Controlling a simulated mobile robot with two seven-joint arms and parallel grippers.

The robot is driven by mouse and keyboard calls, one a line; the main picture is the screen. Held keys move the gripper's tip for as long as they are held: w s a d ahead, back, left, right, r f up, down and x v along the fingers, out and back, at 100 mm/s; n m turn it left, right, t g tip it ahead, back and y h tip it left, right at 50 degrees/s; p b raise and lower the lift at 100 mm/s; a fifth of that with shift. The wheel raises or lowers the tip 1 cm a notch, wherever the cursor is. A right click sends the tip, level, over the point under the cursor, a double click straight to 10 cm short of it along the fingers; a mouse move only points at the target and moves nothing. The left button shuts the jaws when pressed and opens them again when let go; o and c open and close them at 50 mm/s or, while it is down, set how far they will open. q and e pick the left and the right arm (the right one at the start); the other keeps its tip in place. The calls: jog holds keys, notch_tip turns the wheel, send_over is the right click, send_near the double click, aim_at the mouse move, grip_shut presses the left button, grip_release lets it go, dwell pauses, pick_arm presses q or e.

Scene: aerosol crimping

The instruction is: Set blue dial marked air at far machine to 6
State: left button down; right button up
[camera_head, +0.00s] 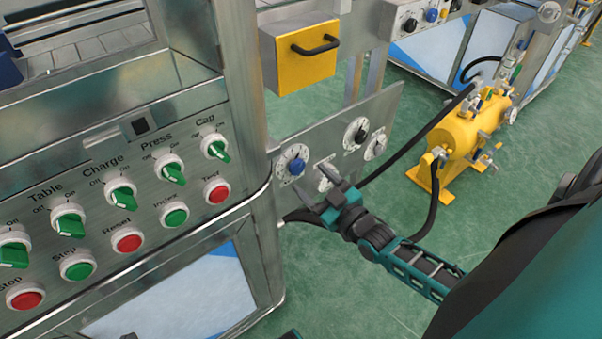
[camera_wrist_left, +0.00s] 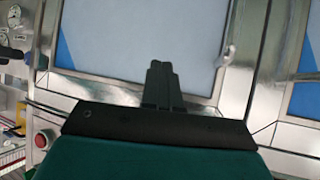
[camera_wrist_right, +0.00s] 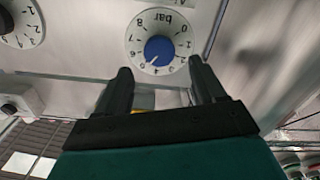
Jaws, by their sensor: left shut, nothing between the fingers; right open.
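A round white dial with a blue knob (camera_head: 296,166) sits on the steel panel beside the switch cabinet. In the right wrist view its blue knob (camera_wrist_right: 158,50) shows upside down, with "bar" on the scale and a white mark toward the lower left; I cannot read its value surely. My right gripper (camera_head: 314,178) is open just in front of it, the fingers (camera_wrist_right: 160,70) apart below the knob and not around it. Another blue knob (camera_head: 431,15) is on a panel farther back. No "air" label is readable. My left gripper (camera_wrist_left: 160,68) is shut and empty, before a cabinet door.
A black-knobbed dial (camera_head: 356,133) and other white dials share the panel. A yellow box with a black handle (camera_head: 306,58) hangs above. Green switches and red buttons (camera_head: 217,191) fill the cabinet at left. A yellow tank (camera_head: 468,130) with hoses stands on the green floor.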

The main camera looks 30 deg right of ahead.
aim_at(298, 168)
jog(key=shift+w+a+b, duration=0.15)
jog(key=shift+w+b, duration=0.1)
jog(key=shift+w, duration=1)
jog(key=shift+w+a+b, duration=0.1)
jog(key=shift+w+b, duration=0.15)
jog(key=shift+w, duration=1)
jog(key=c, duration=1)
